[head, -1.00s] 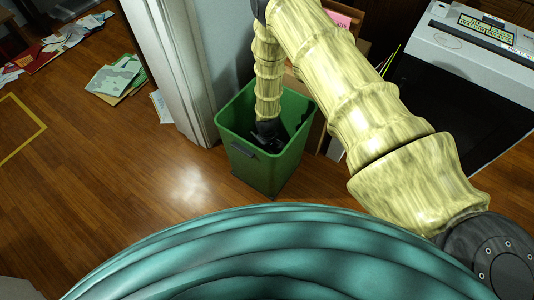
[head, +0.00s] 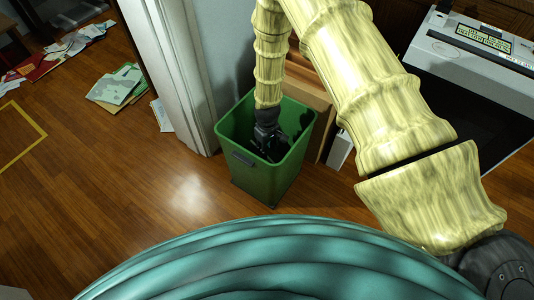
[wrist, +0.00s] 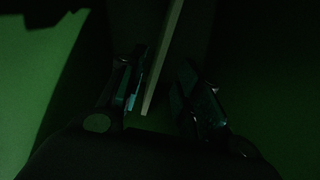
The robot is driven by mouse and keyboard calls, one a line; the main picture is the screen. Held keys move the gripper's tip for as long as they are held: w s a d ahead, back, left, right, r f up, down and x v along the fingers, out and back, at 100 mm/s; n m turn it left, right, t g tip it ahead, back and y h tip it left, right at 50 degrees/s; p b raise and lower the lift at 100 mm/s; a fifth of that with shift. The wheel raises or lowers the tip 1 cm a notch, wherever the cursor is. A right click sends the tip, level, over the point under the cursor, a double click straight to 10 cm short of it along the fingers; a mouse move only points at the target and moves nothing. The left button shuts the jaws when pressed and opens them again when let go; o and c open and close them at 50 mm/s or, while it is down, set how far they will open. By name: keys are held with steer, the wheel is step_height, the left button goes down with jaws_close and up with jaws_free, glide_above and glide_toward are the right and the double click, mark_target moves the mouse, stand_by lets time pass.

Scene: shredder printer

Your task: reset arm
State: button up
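My gripper (head: 267,140) hangs down inside the green bin (head: 241,182), below its rim. The yellow-sleeved arm above it is mine. In the wrist view my gripper (wrist: 164,95) shows two dark fingers with a clear gap between them. A thin pale strip (wrist: 160,65) shows in that gap and seems to touch neither finger. I cannot tell what it is. The green inner wall shows on both sides, and the bin's floor is too dark to make out.
A white door frame (head: 176,70) stands left of the bin. A brown box (head: 310,95) is behind it, and a white-topped machine (head: 475,45) is at the right. Papers and folders (head: 118,88) lie on the floor at the left. The wooden floor (head: 120,180) in front is clear.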

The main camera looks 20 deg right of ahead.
steer(key=shift+r, duration=0.7)
